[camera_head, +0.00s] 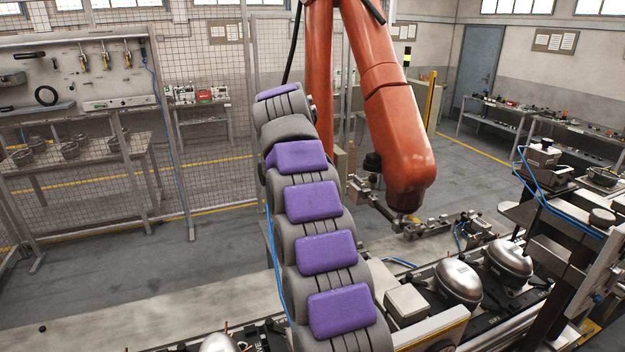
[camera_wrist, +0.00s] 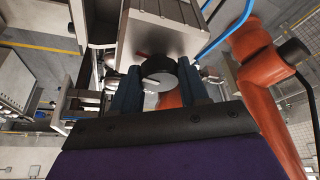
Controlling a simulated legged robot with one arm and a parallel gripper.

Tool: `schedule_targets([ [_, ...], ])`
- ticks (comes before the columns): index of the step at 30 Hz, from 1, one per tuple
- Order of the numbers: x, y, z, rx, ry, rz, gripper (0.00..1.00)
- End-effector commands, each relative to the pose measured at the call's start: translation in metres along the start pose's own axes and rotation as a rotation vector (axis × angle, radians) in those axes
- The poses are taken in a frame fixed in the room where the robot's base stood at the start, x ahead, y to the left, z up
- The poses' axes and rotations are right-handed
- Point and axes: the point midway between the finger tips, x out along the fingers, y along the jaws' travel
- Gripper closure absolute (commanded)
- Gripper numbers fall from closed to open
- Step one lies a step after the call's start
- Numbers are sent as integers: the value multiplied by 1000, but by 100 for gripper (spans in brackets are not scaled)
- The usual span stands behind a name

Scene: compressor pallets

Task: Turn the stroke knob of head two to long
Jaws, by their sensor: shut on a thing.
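In the wrist view, a round black knob (camera_wrist: 159,69) with a pale grey face sits below a silver metal box (camera_wrist: 165,22). My gripper (camera_wrist: 160,82) has its two dark blue fingers on either side of the knob and is shut on it. The face carries a small pale mark, too small to read, so I cannot tell the knob's setting. I cannot tell which head the box belongs to. In the head view my gripper and the knob do not show; my purple-padded arm covers the middle.
An orange robot arm (camera_head: 397,130) stands close to the right of my arm. Silver compressors (camera_head: 457,282) sit on a line at the lower right, beside dark machinery with blue hoses. A mesh fence (camera_head: 215,110) stands at the left.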

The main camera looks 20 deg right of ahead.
Motion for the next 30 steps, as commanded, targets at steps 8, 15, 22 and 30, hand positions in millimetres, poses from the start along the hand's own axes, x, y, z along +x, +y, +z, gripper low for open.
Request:
schedule_targets([
  [8,-6,-3,-2,225,1,94,86],
  [15,-7,-5,-2,381,3,154,86],
  [22,-4,-6,-2,471,4,190,87],
  [30,-1,-6,-2,509,4,205,87],
])
